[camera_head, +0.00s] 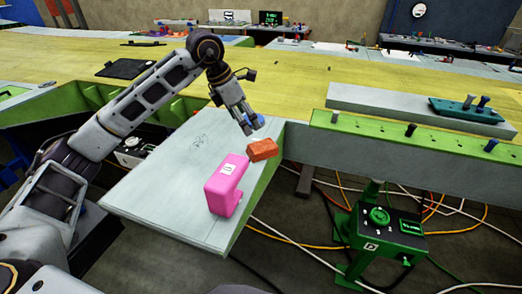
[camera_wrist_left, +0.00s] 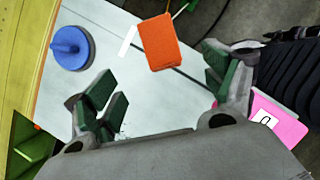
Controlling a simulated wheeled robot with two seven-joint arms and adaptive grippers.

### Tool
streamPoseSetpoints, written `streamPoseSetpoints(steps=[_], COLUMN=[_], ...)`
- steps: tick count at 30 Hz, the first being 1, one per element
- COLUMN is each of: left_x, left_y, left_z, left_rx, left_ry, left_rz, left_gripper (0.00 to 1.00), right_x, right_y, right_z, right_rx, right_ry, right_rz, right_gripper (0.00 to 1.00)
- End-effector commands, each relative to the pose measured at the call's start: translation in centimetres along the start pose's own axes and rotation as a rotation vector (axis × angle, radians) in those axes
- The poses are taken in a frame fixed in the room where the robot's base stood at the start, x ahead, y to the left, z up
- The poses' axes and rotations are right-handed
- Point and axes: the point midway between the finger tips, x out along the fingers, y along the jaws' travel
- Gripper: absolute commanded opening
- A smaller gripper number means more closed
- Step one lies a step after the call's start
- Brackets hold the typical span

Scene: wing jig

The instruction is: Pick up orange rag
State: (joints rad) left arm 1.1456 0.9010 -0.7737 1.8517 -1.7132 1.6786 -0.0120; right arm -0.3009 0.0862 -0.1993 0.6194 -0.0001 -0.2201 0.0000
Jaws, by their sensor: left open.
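The orange rag (camera_head: 262,150) is a small folded block on the pale grey shelf, close to the pink bracket. In the left wrist view the rag (camera_wrist_left: 160,42) lies beyond my fingertips, apart from them and nearer the right finger. My left gripper (camera_head: 248,123) is above the shelf, just behind and left of the rag in the head view. It also shows in the left wrist view (camera_wrist_left: 158,80), with its green-padded fingers spread and nothing between them. My right gripper is not in view.
The pink bracket (camera_head: 227,186) labelled with a white tag stands on the shelf (camera_head: 165,190) in front of the rag. A blue round knob (camera_wrist_left: 70,47) is beside the rag. A teal tool holder (camera_head: 465,110) sits at right. Cables lie on the floor.

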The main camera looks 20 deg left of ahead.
Motion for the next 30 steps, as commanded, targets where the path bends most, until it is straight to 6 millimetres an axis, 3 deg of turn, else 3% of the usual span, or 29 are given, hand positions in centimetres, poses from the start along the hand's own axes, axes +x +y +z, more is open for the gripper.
streamPoseSetpoints(steps=[5,21,30], left_x=[1.2,7.7,8.5], left_y=[0.0,-0.1,0.0], left_z=[0.0,0.1,0.1], left_rx=[0.000,0.000,0.000], left_ry=[0.001,0.001,0.000], left_rz=[-0.002,-0.002,-0.001], left_gripper=[0.84,0.84,0.84], right_x=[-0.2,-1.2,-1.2], right_y=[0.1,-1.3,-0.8], right_z=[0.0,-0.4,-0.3], right_rx=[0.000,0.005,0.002], right_ry=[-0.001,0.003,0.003], right_rz=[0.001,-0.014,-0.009], right_gripper=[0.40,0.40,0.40])
